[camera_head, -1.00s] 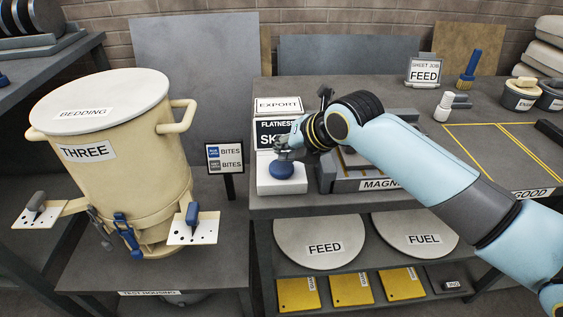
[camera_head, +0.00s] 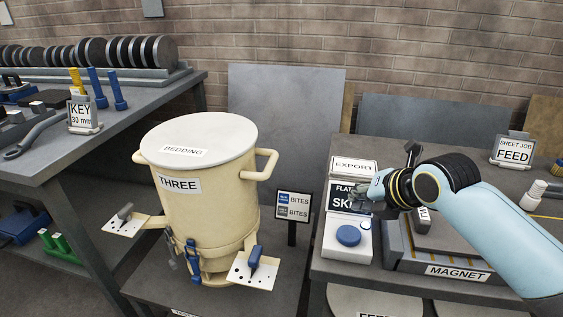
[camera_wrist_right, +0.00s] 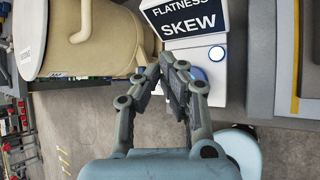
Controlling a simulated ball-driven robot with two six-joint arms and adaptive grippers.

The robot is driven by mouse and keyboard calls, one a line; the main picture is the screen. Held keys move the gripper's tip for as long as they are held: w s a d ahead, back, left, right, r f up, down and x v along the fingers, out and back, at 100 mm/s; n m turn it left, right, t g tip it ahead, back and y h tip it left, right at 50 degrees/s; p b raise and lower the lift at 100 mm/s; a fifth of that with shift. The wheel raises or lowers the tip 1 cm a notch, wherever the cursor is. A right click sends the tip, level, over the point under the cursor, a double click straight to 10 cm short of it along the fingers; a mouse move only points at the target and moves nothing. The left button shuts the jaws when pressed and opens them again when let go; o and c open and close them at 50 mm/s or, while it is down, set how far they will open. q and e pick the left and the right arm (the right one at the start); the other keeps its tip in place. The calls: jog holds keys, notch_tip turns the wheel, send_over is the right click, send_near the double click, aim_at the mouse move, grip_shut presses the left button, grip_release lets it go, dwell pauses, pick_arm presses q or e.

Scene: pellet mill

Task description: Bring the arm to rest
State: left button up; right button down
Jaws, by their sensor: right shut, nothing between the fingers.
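My right arm reaches in from the right in the head view. Its gripper (camera_head: 362,200) is shut and empty, just above and behind the blue round button (camera_head: 348,235) on a white box (camera_head: 345,250). In the right wrist view the gripper's fingertips (camera_wrist_right: 167,64) meet beside the white box, and part of the blue button (camera_wrist_right: 199,76) shows behind a finger. The gripper looks apart from the button. The sign marked FLATNESS and SKEW (camera_wrist_right: 190,20) stands behind the box; the gripper partly covers it in the head view. My left gripper is not in view.
A cream drum marked THREE (camera_head: 205,220) with a BEDDING lid (camera_head: 183,150) stands left of the box. A BITES sign (camera_head: 293,206) is between them. The MAGNET block (camera_head: 450,272) lies under my right forearm. A bench with discs and tools (camera_head: 150,92) is at left.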

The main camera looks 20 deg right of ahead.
jog(key=shift+s, duration=0.1)
jog(key=s+a+r+m+g+h, duration=0.1)
jog(key=s+a+m+g, duration=0.15)
jog(key=s+m, duration=1.1)
jog(key=s+a+r+m+g+h, duration=0.1)
jog(key=s+a+m+g, duration=0.15)
jog(key=s+m, duration=1.1)
jog(key=s+d+f+g+b, duration=0.15)
jog(key=f+b, duration=0.35)
jog(key=f, duration=1.4)
jog(key=d+f+g+b, duration=0.15)
jog(key=f+b, duration=0.45)
jog(key=f, duration=1.3)
jog(key=s+f+b, duration=0.3)
jog(key=s+f, duration=0.6)
jog(key=f, duration=0.2)
jog(key=s+d+f+b, duration=0.1)
jog(key=s+f+b, duration=0.3)
jog(key=s+f, duration=0.5)
notch_tip(320, 180, down, 2)
jog(key=shift+d+f+y+b, duration=0.2)
jog(key=shift+y+b, duration=0.1)
jog(key=shift+s+m, duration=0.1)
jog(key=shift+m, duration=0.2)
